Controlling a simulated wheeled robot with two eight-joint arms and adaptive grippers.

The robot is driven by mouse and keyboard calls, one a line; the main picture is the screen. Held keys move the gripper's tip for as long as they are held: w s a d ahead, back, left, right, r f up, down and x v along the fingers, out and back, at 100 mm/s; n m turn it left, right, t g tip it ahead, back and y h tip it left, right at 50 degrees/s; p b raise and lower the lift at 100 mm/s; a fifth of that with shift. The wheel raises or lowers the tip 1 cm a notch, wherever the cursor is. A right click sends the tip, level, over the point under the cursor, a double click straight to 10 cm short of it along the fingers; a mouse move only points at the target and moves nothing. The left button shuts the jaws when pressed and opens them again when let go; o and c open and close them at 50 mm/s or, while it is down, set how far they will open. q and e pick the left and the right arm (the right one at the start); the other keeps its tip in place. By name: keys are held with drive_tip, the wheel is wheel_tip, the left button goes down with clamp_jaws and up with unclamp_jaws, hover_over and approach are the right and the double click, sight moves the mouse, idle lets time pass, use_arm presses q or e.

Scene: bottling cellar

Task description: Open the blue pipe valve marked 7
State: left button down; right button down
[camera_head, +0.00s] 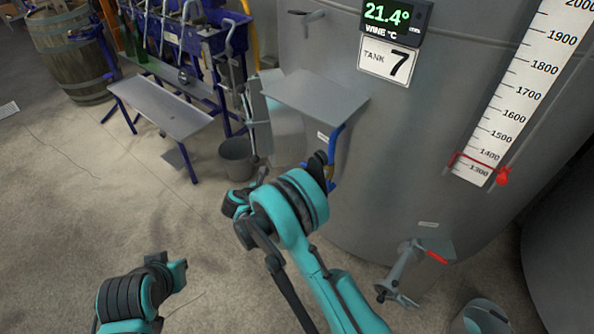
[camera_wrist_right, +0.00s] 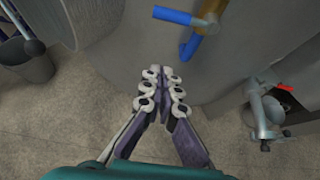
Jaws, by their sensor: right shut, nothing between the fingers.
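The blue pipe valve (camera_head: 337,143) sits on the side of the steel tank (camera_head: 440,115), below the sign reading TANK 7 (camera_head: 389,63). My right arm partly covers it in the head view. In the right wrist view it shows a blue bar (camera_wrist_right: 172,16), a brass-coloured body (camera_wrist_right: 211,12) and a lower blue part (camera_wrist_right: 190,46). My right gripper (camera_wrist_right: 163,74) is shut and empty. In that view its fingertips are below the blue parts and appear apart from them.
A grey shelf plate (camera_head: 315,97) juts out above the valve. A tank fitting with a red lever (camera_head: 437,257) is at the lower right. A bucket (camera_head: 237,158) and a blue filling stand (camera_head: 213,42) are at the left.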

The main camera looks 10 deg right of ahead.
drive_tip(key=shift+d, duration=0.1)
drive_tip(key=b+x, duration=0.4)
drive_tip(key=x, duration=0.6)
drive_tip(key=r, duration=0.4)
drive_tip(key=shift+w+d+b, duration=0.3)
drive_tip(key=shift+b, duration=0.05)
drive_tip(key=shift+w, duration=0.1)
